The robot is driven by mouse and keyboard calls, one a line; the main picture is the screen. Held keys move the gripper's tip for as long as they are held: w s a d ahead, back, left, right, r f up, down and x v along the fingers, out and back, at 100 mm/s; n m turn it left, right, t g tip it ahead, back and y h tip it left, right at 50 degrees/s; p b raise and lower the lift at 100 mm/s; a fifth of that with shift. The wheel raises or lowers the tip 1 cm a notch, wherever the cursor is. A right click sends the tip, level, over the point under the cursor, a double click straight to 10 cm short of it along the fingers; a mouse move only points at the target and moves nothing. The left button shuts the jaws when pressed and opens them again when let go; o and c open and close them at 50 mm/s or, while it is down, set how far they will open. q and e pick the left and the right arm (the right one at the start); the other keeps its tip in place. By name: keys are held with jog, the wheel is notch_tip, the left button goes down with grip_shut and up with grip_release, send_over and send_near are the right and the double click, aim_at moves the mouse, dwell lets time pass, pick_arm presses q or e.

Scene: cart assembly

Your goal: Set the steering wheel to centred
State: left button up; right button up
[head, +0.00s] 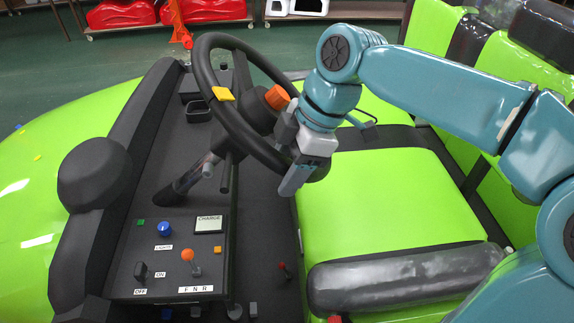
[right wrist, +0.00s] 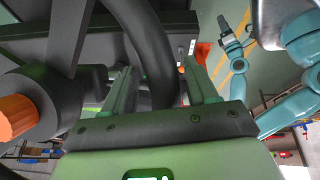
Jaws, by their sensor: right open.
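The black steering wheel (head: 208,62) stands tilted on its column in the head view, between dashboard and seat. A yellow marker (head: 222,93) sits on its left, dashboard-side rim. An orange knob (head: 277,97) shows near the hub; it also shows in the right wrist view (right wrist: 16,117). My right gripper (head: 292,172) is at the rim's near right part. In the right wrist view my right gripper (right wrist: 161,85) is open, with the rim (right wrist: 150,42) passing between its fingers; contact cannot be told. A small gripper end (right wrist: 222,27), apparently my left, shows there; its jaw state is unclear.
A control panel (head: 170,252) with a blue knob, an orange-topped lever and switches lies below the wheel. The green seat (head: 385,195) and dark armrest (head: 405,278) are right of it. The black dashboard (head: 120,150) borders the wheel on the left.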

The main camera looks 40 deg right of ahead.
grip_shut()
jog(key=shift+r, duration=0.1)
